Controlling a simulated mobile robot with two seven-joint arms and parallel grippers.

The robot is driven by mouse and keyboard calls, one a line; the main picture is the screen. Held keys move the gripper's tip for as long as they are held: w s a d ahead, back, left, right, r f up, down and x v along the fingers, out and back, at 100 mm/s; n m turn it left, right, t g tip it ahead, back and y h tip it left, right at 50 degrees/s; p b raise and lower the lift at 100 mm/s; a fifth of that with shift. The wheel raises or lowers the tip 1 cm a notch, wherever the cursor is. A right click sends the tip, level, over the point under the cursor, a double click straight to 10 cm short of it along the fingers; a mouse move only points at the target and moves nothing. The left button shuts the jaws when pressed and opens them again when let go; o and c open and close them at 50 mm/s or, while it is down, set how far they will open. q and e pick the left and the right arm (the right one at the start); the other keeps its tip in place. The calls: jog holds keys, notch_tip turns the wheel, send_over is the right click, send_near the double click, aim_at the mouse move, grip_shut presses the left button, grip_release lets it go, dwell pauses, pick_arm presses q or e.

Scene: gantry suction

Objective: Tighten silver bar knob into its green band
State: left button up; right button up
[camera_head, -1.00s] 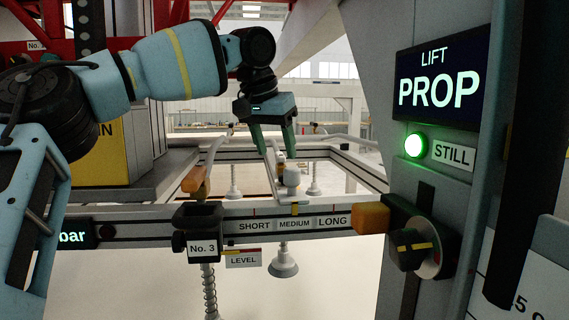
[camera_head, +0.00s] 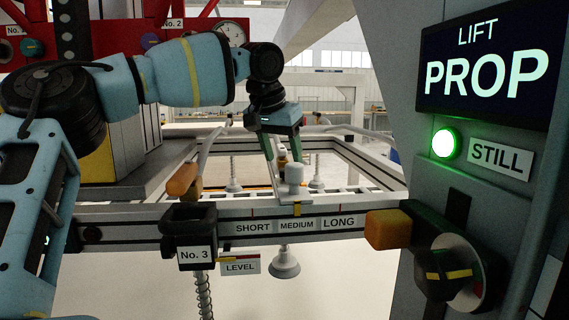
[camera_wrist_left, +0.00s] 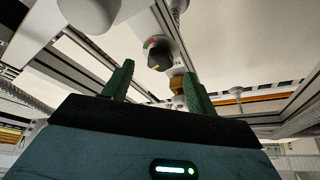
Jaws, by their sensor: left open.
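My left gripper (camera_head: 283,156) points down over the pale bar, open, with its green fingers apart. It is beside a pale rounded knob or post (camera_head: 294,174) on the bar; I cannot tell whether they touch. In the left wrist view the open fingers (camera_wrist_left: 158,68) stand either side of a dark knob (camera_wrist_left: 159,55) with a yellow mark. It sits on a round dial with red and green bands, beyond the fingertips. I cannot tell which band the mark meets. My right gripper is not in view.
A grey column at right carries the LIFT PROP display (camera_head: 486,58), a lit green lamp (camera_head: 446,143) and another dark knob (camera_head: 446,274). The silver front bar (camera_head: 250,228) bears SHORT, MEDIUM and LONG labels and the No. 3 holder (camera_head: 187,236). A suction cup (camera_head: 284,263) hangs below.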

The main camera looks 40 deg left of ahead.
aim_at(284, 169)
pick_arm(q)
jog(key=shift+x, duration=1.6)
jog(key=c, duration=1)
jog(key=m+h, duration=0.1)
jog(key=m, duration=0.2)
jog(key=shift+a, duration=0.15)
jog(key=shift+a+m+h+b, duration=0.1)
jog(key=shift+m+h+b, duration=0.45)
jog(key=shift+m, duration=1.05)
jog(key=shift+r, duration=0.1)
